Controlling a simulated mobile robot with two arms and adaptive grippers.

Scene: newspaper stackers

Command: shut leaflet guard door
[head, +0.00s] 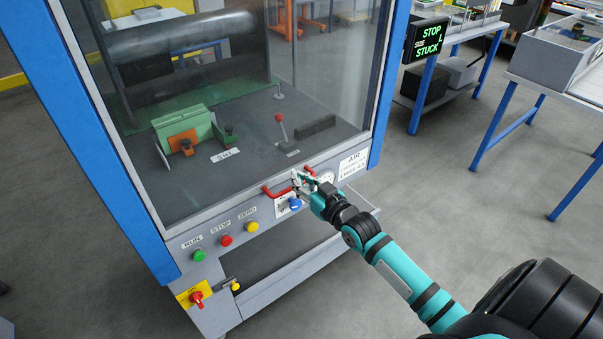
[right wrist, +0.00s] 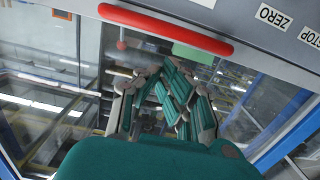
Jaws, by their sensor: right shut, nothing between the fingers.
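The guard door (head: 240,85) is a clear pane in a grey frame on the front of a blue-posted machine. It covers the opening down to near the front panel; I cannot tell whether any gap is left. A red bar handle (head: 271,193) runs along the lower rail, partly hidden by my right gripper (head: 298,179). My right gripper is shut and empty at the handle. In the right wrist view the handle (right wrist: 165,29) lies just beyond my fingers (right wrist: 165,95); I cannot tell whether they touch it. My left gripper is not in view.
The front panel has green (head: 199,255), red (head: 226,240) and yellow (head: 252,226) buttons, a blue knob (head: 295,204) and a red-yellow switch (head: 196,298). Blue-legged tables stand right; the floor (head: 440,190) between is clear.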

